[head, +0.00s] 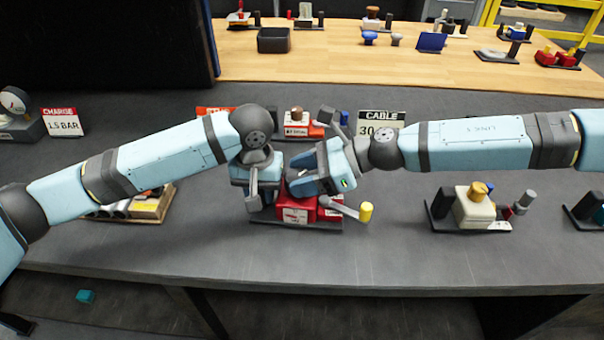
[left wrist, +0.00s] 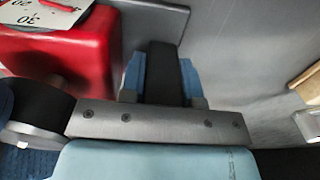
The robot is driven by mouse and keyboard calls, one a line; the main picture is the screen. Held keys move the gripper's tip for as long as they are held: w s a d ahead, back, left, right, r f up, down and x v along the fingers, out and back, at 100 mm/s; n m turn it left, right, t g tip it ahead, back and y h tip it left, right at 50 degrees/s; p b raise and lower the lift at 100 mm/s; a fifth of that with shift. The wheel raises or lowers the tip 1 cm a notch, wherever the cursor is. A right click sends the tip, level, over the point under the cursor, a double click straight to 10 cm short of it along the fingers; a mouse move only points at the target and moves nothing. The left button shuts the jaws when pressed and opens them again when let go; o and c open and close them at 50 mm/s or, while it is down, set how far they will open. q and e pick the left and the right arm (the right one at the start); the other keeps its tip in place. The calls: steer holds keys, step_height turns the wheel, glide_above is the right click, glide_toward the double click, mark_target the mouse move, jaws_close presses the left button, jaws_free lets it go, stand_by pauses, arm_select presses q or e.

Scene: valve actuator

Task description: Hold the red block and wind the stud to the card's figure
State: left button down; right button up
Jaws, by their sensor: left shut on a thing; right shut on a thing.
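The red block (head: 297,212) stands on a dark base plate near the middle of the grey bench, with white labels on its front. My left gripper (head: 254,200) is shut at its left side. In the left wrist view the red block (left wrist: 70,55) is close, with a white scale marked 30 and a red pointer on it. My right gripper (head: 303,184) is shut over the block's top and covers the stud, which is hidden. A grey lever with a yellow knob (head: 365,211) sticks out to the right. The card (head: 380,123) behind reads CABLE, 30.
A cream block (head: 474,210) on a dark plate stands to the right. A red unit with a copper top (head: 297,124) stands behind my grippers. A gauge (head: 15,105) and a CHARGE 1.5 BAR card (head: 63,122) are at the left. The front bench strip is clear.

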steer(key=shift+s+a+m+t+h, duration=0.1)
steer(key=shift+s+m+t+h, duration=0.1)
steer(key=shift+m+t, duration=1.05)
steer(key=shift+s+a+m+t+h, duration=0.1)
steer(key=shift+s+m+t, duration=0.1)
steer(key=shift+m+t, duration=1.05)
steer(key=o, duration=0.9)
steer(key=shift+d, duration=0.15)
steer(key=v, duration=1.2)
steer(key=shift+s, duration=0.2)
